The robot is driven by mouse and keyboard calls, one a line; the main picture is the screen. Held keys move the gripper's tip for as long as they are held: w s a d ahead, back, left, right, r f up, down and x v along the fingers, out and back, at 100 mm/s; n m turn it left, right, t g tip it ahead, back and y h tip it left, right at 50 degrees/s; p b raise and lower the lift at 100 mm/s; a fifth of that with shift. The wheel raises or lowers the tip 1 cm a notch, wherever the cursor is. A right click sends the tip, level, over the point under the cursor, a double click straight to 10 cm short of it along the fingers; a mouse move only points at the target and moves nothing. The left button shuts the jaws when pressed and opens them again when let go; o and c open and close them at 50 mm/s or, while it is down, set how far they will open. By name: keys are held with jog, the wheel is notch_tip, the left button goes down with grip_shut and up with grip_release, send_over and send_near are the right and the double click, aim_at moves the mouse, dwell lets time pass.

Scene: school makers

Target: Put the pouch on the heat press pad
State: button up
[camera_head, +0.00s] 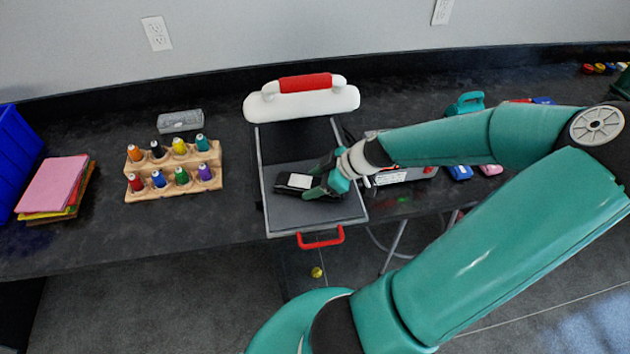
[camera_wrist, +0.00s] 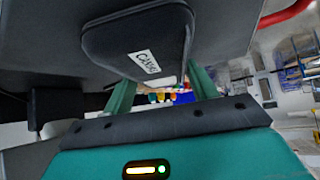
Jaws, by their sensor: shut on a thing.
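The pouch is a small black case with a white label. In the head view the pouch (camera_head: 284,190) is over the left part of the grey heat press pad (camera_head: 343,212). My gripper (camera_head: 322,182) reaches in from the right and is shut on the pouch's near end. In the wrist view the pouch (camera_wrist: 110,45) sticks out beyond the fingers of my gripper (camera_wrist: 162,88), its label facing the camera. The pad (camera_wrist: 225,25) lies behind it. I cannot tell whether the pouch touches the pad.
The press's white upper part with a red grip (camera_head: 303,98) stands behind the pad, and a red handle (camera_head: 321,239) is at its front. A wooden rack of spools (camera_head: 172,168), a grey box (camera_head: 180,121) and stacked coloured sheets (camera_head: 55,187) are left. Bare tabletop lies between rack and press.

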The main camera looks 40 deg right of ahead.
jog(key=shift+f, duration=0.2)
jog(key=o, duration=1)
jog(key=shift+c, duration=0.2)
jog(key=shift+r, duration=0.1)
jog(key=v, duration=1.2)
jog(key=shift+r, duration=0.1)
